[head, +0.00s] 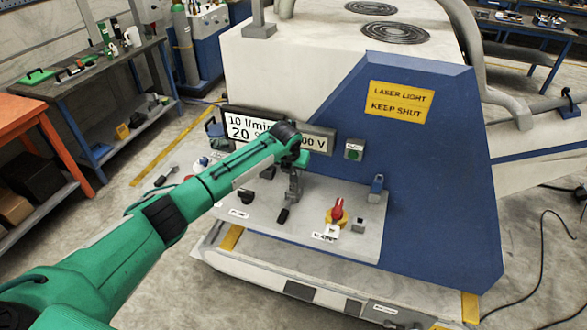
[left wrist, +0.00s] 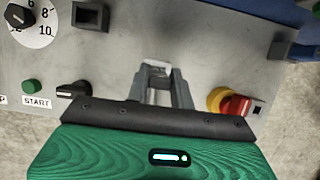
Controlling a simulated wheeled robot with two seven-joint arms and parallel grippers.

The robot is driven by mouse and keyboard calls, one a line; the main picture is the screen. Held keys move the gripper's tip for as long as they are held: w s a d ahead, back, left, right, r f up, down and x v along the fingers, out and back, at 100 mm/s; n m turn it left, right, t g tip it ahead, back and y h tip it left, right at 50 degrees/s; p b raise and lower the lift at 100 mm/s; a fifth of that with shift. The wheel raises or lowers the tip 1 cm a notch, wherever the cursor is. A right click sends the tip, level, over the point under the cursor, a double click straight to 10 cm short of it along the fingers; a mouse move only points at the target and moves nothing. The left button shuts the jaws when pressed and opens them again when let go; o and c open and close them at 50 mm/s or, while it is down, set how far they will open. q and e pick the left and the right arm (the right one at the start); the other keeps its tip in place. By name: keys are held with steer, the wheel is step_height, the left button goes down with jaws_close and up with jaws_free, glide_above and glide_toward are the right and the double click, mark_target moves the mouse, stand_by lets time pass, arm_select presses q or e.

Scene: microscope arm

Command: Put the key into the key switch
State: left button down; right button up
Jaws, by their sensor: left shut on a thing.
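My left gripper (head: 293,190) is over the middle of the sloping grey console, left of the red handle. In the left wrist view its two grey fingers (left wrist: 162,84) are close together, shut on a small pale metallic thing that I take to be the key (left wrist: 156,66). The fingers hide most of it. I cannot tell whether its tip touches the panel. I cannot tell for sure which fitting is the key switch. My right gripper is not in view.
A red handle (head: 337,211) on a yellow base, a small grey block (head: 358,226) and a blue-topped fitting (head: 377,184) stand to the right on the console (head: 305,232). A black knob (head: 247,197) is to the left. A blue machine wall (head: 430,170) rises behind.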

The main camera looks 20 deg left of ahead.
mark_target(293, 174)
arm_select(q)
steer(key=shift+f+b, duration=0.45)
steer(key=shift+f, duration=0.45)
steer(key=shift+f+b, duration=0.35)
steer(key=shift+f, duration=0.25)
steer(key=c, duration=1.1)
jaws_free()
steer(key=shift+r, duration=0.15)
steer(key=b+v, duration=0.4)
steer(key=v, duration=0.9)
steer(key=shift+s+r, duration=0.1)
steer(key=shift+r, duration=0.2)
